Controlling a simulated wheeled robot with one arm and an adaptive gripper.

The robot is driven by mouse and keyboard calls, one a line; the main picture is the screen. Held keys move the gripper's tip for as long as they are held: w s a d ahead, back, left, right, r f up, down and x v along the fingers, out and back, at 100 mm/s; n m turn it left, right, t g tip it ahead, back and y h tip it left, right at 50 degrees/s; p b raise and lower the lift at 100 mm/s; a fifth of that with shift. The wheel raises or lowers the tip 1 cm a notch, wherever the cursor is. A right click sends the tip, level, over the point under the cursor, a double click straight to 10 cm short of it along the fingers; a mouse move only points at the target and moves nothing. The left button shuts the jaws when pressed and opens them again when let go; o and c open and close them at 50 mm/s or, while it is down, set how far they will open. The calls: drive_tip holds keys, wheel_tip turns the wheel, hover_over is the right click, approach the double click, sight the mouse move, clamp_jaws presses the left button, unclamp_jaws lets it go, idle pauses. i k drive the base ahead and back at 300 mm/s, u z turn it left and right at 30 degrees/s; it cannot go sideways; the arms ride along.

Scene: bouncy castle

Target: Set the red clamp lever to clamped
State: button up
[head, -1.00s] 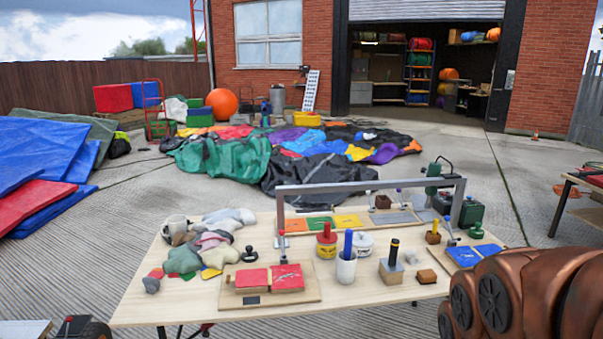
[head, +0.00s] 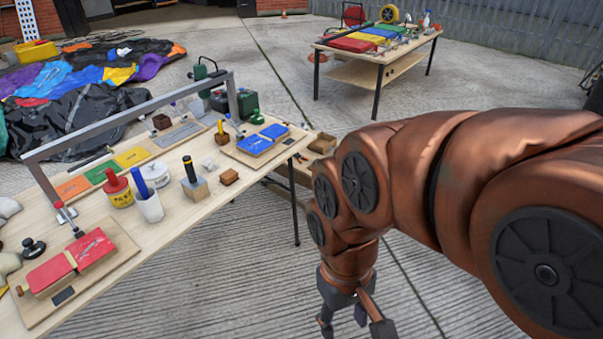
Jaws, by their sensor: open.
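The red clamp (head: 78,233) sits at the back edge of a red two-part block (head: 62,264) on a wooden base board, at the left of the near table. Its lever (head: 66,215) stands up, leaning left, with a red tip. The frame's left post is close behind it, so its exact angle is hard to tell. My gripper (head: 350,320) hangs low at the bottom middle, pointing down, off the table's right side. It is open and empty, well to the right of the clamp.
A grey metal frame (head: 130,118) spans the near table (head: 200,215). A red-lidded pot (head: 118,190), a white cup (head: 148,205) with a blue stick, and a blue block (head: 262,139) with its own clamp stand there. A second table (head: 400,68) stands behind.

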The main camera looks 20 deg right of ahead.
sight(58, 205)
drive_tip(key=u, duration=1.15)
drive_tip(key=k, duration=0.55)
drive_tip(key=u, duration=0.55)
drive_tip(key=i, duration=1.35)
drive_tip(key=u, duration=0.45)
